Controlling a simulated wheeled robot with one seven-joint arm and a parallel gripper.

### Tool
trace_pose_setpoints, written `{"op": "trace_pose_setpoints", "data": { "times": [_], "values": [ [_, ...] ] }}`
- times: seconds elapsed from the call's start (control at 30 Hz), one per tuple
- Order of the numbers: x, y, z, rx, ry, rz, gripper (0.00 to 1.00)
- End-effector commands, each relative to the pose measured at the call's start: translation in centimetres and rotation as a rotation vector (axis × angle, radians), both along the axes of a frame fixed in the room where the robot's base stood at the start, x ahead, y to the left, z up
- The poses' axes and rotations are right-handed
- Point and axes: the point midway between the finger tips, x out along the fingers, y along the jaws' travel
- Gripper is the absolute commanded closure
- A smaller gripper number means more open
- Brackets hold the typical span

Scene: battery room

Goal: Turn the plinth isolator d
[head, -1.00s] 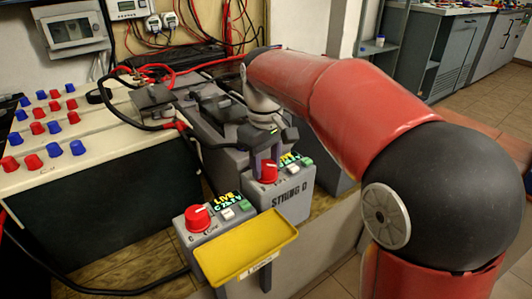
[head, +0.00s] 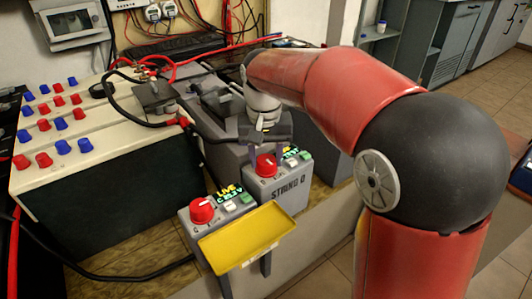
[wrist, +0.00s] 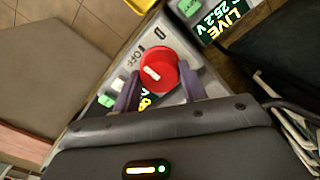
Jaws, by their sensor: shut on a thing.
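The plinth isolator box labelled STRING D (head: 285,196) stands on the ledge, grey, with a red rotary knob (head: 266,166) on its sloped face. In the wrist view the red knob (wrist: 158,72) has a white pointer mark, and an OFF label shows beside it. My gripper (head: 266,152) comes down over this knob from behind. In the wrist view the two purple fingers of my gripper (wrist: 158,84) are on either side of the knob, shut on it. The fingers partly cover the box's lit display and face.
A second grey box (head: 212,236) with a red knob (head: 202,210) and lit LIVE display stands in front. Left is a battery case (head: 108,172) with red and blue caps. Black cables cross behind the boxes.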

Motion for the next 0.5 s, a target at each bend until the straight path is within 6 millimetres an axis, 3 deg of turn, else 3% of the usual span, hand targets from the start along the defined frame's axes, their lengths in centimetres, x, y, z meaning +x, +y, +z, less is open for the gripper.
{"op": "trace_pose_setpoints", "data": {
  "times": [0.5],
  "values": [
    [0.0,0.0,-0.02,0.0,0.0,-0.032,0.81]
  ]
}}
